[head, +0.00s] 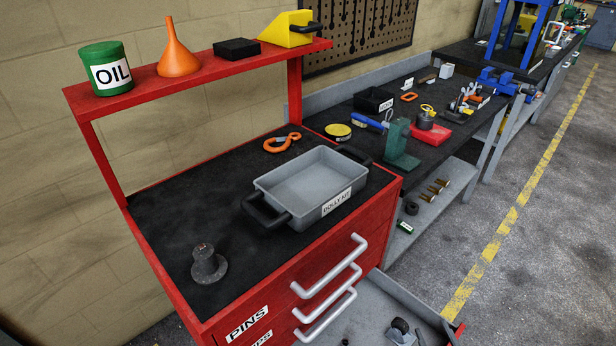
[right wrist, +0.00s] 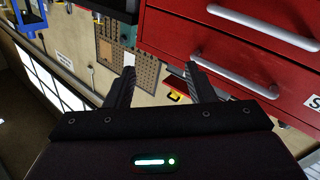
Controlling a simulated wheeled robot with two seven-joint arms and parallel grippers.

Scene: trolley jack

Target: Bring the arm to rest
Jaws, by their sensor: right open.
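My right gripper (right wrist: 160,70) shows in the right wrist view, with its two dark fingers apart and nothing between them. Past the fingers, the red cabinet's drawers with grey handles (right wrist: 236,75) are on the right of that view, and a pegboard on the wall is farther off. I cannot make out either gripper in the head view. The red cabinet (head: 290,262) stands there with a grey tray labelled DOLLY KIT (head: 308,186) on its black top. My left gripper is not in view.
A dark grey stepped part (head: 208,265) and an orange hook (head: 282,143) sit on the cabinet top. A green OIL can (head: 105,70) and an orange funnel (head: 178,58) stand on the shelf. A lower drawer (head: 365,315) is open. The floor at right is clear.

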